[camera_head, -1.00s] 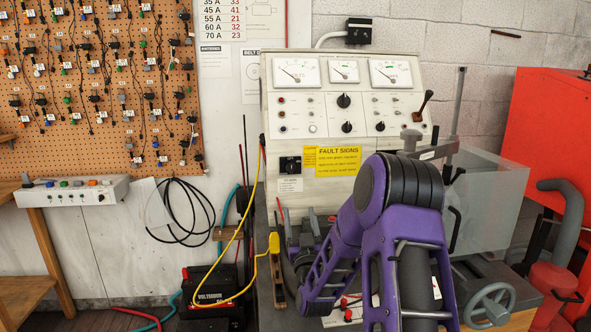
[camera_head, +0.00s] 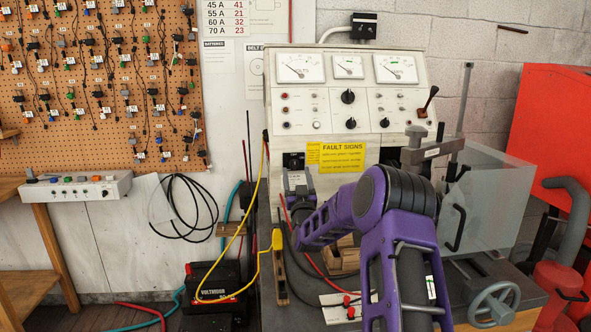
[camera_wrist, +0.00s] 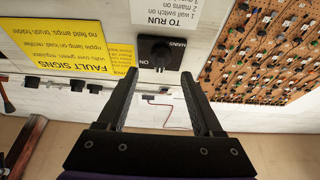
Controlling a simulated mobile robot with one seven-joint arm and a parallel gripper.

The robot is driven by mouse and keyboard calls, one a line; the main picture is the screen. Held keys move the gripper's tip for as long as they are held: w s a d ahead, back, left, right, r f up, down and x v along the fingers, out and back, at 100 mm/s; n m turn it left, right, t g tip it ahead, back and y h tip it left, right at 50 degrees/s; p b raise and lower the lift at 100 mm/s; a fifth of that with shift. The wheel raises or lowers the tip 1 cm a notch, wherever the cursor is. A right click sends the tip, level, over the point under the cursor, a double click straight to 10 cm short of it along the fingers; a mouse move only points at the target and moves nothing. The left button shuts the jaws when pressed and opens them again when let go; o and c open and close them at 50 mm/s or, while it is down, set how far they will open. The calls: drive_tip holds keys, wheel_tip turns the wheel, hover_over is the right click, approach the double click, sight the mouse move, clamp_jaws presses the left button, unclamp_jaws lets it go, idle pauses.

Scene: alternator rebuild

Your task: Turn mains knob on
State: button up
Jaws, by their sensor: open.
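The black mains knob (camera_wrist: 160,50) sits on a dark plate on the pale panel, with upside-down "MAINS" and "ON" lettering beside it in the wrist view. In the head view the knob's plate (camera_head: 288,160) shows just left of the yellow fault-signs label, partly covered by my gripper (camera_head: 297,182). In the wrist view my gripper (camera_wrist: 160,74) is open and empty. Its two black fingers point toward the knob, one to each side of it in the picture. I cannot tell whether they touch the panel. The knob's exact setting is hard to read.
The test bench panel (camera_head: 420,75) carries meters, small knobs and a lever. The yellow label (camera_head: 342,156) lies beside the mains knob. A yellow cable (camera_head: 260,200) hangs just left of my gripper. A clear guard (camera_head: 490,200) and handwheel (camera_head: 493,303) stand at the right.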

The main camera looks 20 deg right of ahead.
sight(295, 165)
drive_tip(key=shift+x, duration=1.6)
clamp_jaws()
